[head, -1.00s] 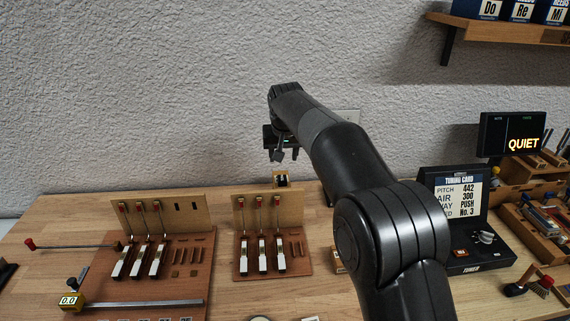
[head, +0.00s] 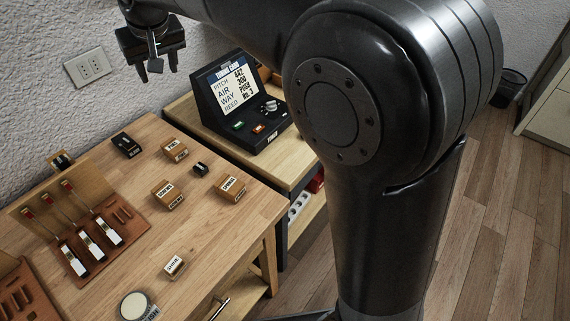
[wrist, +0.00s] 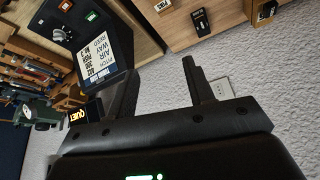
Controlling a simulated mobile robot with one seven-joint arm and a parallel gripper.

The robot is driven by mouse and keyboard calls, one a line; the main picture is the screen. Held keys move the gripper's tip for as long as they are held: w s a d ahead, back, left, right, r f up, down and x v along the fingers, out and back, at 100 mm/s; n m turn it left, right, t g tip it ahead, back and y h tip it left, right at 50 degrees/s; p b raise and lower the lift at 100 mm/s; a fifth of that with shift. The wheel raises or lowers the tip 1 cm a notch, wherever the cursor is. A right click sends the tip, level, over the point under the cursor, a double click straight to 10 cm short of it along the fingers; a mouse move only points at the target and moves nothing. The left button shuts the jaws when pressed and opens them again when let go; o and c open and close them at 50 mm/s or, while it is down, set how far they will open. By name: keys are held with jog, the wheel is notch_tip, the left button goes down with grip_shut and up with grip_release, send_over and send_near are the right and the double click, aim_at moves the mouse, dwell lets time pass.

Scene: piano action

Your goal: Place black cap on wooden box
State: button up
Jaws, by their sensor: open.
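A small black piece (head: 200,169) that looks like the black cap lies on the wooden table among several labelled wooden boxes. These include one behind it (head: 175,150), one at its front left (head: 167,194) and one at its front right (head: 229,188). A larger black piece with a label (head: 126,145) lies farther left, so I cannot be certain which is the cap. My gripper (head: 157,68) is open and empty, above the table's back edge near the wall. The wrist view shows its spread fingers (wrist: 162,68) with nothing between them.
A black tuning card console (head: 245,105) stands right of the boxes. A board with white-tipped keys (head: 95,235) is at left. Another wooden box (head: 173,267) and a round tin (head: 135,305) sit near the front. A wall socket (head: 88,68) is behind.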

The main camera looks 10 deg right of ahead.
jog(key=s+d+m, duration=0.1)
jog(key=s+d, duration=0.2)
jog(key=d, duration=0.4)
jog(key=s+d+m+t+h, duration=0.1)
jog(key=s+d, duration=0.3)
jog(key=d, duration=0.3)
jog(key=s+d+m, duration=0.1)
jog(key=s+d, duration=0.2)
jog(key=d, duration=0.4)
jog(key=s+d+f+m, duration=0.1)
jog(key=s+d+f, duration=0.3)
jog(key=s, duration=0.3)
jog(key=s+d+f+m+h, duration=0.1)
jog(key=s+d+f, duration=0.4)
jog(key=s+d, duration=0.2)
jog(key=shift+s+d+m, duration=0.2)
jog(key=shift+s+m, duration=0.1)
jog(key=shift+s, duration=0.35)
